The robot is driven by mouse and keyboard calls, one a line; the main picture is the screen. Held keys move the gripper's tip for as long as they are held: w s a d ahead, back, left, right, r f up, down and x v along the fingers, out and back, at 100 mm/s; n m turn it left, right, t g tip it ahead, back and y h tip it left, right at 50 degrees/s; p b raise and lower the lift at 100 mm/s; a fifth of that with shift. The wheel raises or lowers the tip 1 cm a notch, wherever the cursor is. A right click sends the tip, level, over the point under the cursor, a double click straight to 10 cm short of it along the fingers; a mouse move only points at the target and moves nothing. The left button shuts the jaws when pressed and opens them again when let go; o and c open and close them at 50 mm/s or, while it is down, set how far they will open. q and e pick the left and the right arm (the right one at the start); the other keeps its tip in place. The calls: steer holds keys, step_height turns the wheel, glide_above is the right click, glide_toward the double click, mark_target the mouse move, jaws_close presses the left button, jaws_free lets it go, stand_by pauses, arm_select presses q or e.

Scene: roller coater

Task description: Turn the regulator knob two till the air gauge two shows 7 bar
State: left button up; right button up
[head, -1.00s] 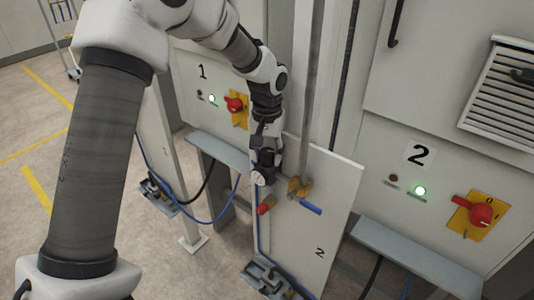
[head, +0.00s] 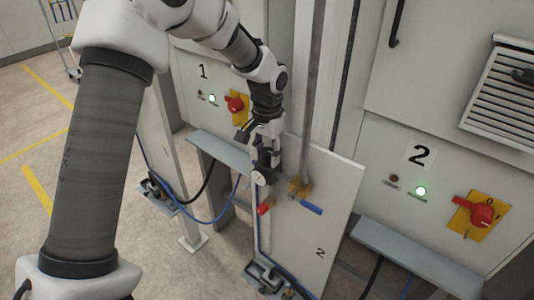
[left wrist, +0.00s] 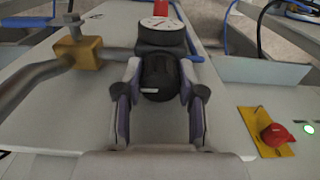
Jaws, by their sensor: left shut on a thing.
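Regulator knob two (left wrist: 158,75) is a black cylinder between my left fingers in the left wrist view. My left gripper (left wrist: 160,104) is shut on its sides; in the head view this gripper (head: 265,155) comes down from above, hiding most of the knob. Air gauge two (left wrist: 161,24) is a round white dial just beyond the knob, and it also shows below the gripper in the head view (head: 260,177). Its needle and numbers are too small to read. My right gripper is not in view.
The panel marked 2 (head: 325,225) carries a brass valve with a blue lever (head: 312,208) and a red handle (head: 265,209). A vertical pipe (head: 309,110) stands close right of my gripper. A red switch (head: 237,104) on cabinet 1 is behind my wrist.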

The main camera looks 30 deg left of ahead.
mark_target(268, 150)
arm_select(q)
steer(key=shift+m, duration=1.2)
steer(key=shift+f, duration=0.1)
steer(key=o, duration=1.1)
steer(key=shift+o, duration=0.2)
steer(key=shift+w, duration=0.15)
step_height(268, 150, up, 12)
